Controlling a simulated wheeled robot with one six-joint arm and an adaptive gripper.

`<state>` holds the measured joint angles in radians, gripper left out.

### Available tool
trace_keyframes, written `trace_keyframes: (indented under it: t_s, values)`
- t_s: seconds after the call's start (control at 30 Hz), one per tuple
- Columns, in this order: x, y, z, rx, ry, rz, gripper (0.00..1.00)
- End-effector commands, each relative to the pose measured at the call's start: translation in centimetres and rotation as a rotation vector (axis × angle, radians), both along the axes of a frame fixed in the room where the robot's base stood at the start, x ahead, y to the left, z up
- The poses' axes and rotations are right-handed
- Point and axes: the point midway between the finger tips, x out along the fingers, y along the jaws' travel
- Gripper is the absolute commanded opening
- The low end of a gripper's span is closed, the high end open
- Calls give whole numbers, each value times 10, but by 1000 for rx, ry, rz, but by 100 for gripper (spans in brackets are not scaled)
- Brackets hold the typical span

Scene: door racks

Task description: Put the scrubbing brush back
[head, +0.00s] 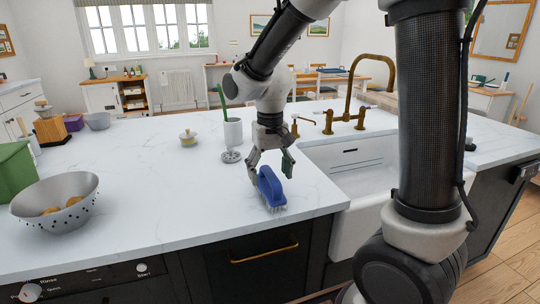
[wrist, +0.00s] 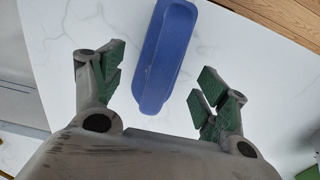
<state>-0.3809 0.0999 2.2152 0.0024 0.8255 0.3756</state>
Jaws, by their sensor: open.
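The scrubbing brush (head: 270,188) has a blue body and pale bristles pointing down. It rests on the white countertop near the front edge, left of the sink. In the wrist view the blue brush (wrist: 167,55) lies lengthwise, a little left of centre between the finger lines and mostly beyond the fingertips. My gripper (head: 270,166) is open just above and behind the brush, pointing down. In the wrist view its green-padded fingers (wrist: 158,80) stand wide apart with nothing held between them.
A white sink (head: 352,190) with a brass tap (head: 350,95) is right of the brush. A white cup (head: 232,132) with a green-handled tool and a round metal piece (head: 231,156) stand behind. A colander (head: 58,200) is at the left. The counter between is clear.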

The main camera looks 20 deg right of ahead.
Motion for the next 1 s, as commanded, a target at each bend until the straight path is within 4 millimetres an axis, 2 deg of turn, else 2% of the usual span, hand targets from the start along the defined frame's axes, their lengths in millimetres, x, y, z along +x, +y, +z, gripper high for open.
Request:
trace_keyframes:
  t_s: [0.1,0.3,0.53,0.63,0.77,0.9,1.0]
  values:
    - [1,0,28,1,-4,0,74]
    - [0,0,60,0,-1,0,74]
    - [-1,-1,71,1,-1,-1,74]
    - [-10,-14,79,8,-23,-4,74]
    - [-42,-53,102,28,-97,-10,74]
    - [-96,-100,120,37,-205,-13,74]
    - [-132,-124,122,29,-274,-14,74]
